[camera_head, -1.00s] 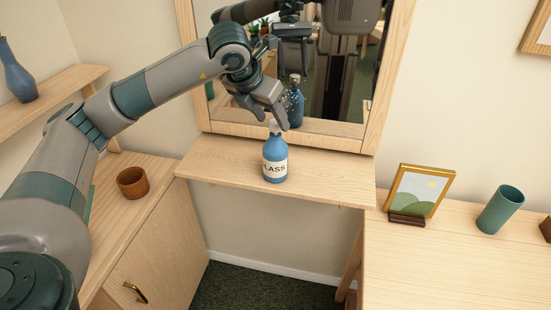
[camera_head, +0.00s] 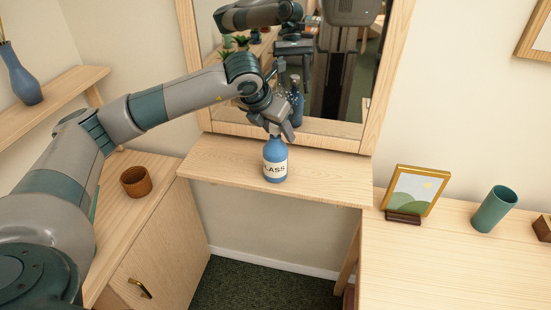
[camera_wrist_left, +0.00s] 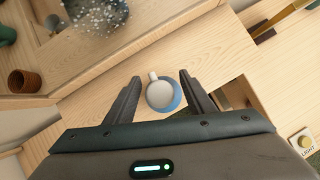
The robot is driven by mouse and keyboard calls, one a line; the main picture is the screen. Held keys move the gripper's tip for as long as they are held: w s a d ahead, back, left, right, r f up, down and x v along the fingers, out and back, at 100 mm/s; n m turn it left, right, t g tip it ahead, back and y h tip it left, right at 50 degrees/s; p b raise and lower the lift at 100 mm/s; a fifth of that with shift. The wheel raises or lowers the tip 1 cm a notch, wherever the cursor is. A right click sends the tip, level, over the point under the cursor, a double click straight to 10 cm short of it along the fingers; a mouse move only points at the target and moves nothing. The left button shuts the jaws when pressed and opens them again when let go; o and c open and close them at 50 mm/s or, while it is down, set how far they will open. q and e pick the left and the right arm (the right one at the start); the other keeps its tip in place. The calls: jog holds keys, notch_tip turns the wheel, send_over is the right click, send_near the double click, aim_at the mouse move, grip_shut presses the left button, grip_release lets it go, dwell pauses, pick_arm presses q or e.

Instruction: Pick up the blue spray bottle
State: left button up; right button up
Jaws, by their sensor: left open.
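The blue spray bottle (camera_head: 275,161) stands upright on the wooden shelf below the mirror, its label reading "LASS" in part. My left gripper (camera_head: 282,132) is at the bottle's top, pointing down, and hides most of its white spray head. In the left wrist view the bottle (camera_wrist_left: 162,94) is seen from above, with its pale head over a blue body. There the open fingers of the left gripper (camera_wrist_left: 161,98) are on either side of it, with a gap at each side. My right gripper does not show as itself.
The mirror (camera_head: 335,128) rises right behind the shelf (camera_head: 330,185). A brown cup (camera_head: 135,181) stands on the left cabinet. A gold picture frame (camera_head: 416,190) and a green cup (camera_head: 494,208) stand on the right table. A blue vase (camera_head: 22,80) is at far left.

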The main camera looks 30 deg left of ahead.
pick_arm(q)
jog(key=shift+x, duration=0.9)
grip_shut()
jog(key=shift+s, duration=0.1)
dwell(0.9)
